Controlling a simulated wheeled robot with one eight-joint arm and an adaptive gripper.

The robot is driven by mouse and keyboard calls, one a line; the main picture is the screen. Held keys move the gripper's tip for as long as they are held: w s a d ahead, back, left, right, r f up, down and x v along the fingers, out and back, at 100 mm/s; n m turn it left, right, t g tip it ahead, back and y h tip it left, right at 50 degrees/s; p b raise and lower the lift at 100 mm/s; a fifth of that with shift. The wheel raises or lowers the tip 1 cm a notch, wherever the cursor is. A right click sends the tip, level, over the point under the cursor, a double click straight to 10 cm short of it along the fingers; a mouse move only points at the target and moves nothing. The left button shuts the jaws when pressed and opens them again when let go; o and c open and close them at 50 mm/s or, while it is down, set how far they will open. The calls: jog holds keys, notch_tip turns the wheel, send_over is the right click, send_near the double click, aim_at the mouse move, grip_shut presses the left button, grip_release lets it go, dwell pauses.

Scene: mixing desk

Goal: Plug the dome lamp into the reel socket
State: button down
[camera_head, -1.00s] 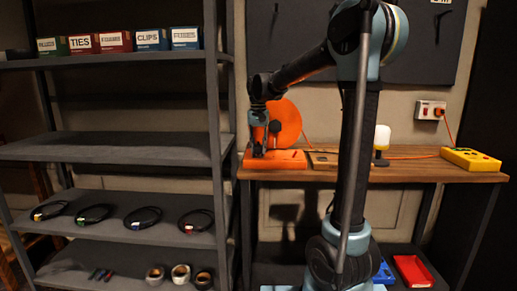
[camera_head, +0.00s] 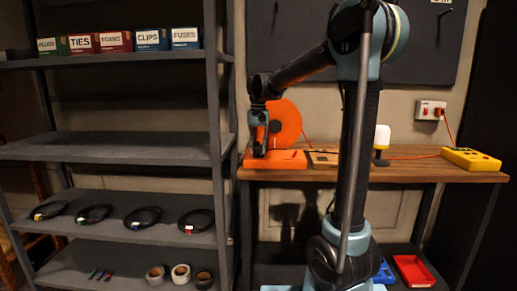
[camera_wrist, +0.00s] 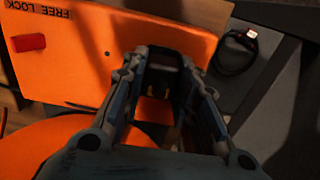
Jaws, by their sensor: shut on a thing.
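The orange cable reel (camera_head: 288,122) stands on its orange base (camera_head: 290,160) at the left end of the wooden desk. My gripper (camera_head: 259,152) points down at the left part of the base, in front of the drum. In the wrist view my gripper (camera_wrist: 160,100) is shut on a dark plug (camera_wrist: 160,82), mostly hidden between the fingers. The base (camera_wrist: 130,50) lies under it, with a red switch (camera_wrist: 28,42) and a "FREE LOCK" label. The socket and whether the plug is seated cannot be made out. The dome lamp (camera_head: 382,137) stands upright on the desk, behind my arm.
A yellow box (camera_head: 470,159) sits at the desk's right end. An orange cable runs along the desk. A wall socket (camera_head: 430,110) holds an orange lead. Grey shelves (camera_head: 110,148) stand left of the desk, with coiled black cables (camera_head: 143,217) on a lower shelf.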

aim_at(258, 145)
jog(key=shift+f, duration=0.55)
dwell(0.5)
jog(key=c, duration=1.2)
grip_release()
notch_tip(258, 145, up, 12)
jog(key=shift+f, duration=0.1)
jog(key=s+d+f+t, duration=0.1)
jog(key=s+d+f, duration=0.8)
jog(key=s, duration=0.3)
jog(key=s+d+f+t, duration=0.1)
jog(key=s+d+f, duration=0.8)
jog(key=s+d, duration=0.15)
jog(key=shift+n, duration=0.3)
jog(key=s+f, duration=0.3)
jog(key=s+d+f, duration=0.1)
jog(key=s+f, duration=0.2)
jog(key=f, duration=0.1)
jog(key=s+d+f, duration=0.1)
jog(key=s+f, duration=0.2)
jog(key=f, duration=0.1)
jog(key=shift+f, duration=0.1)
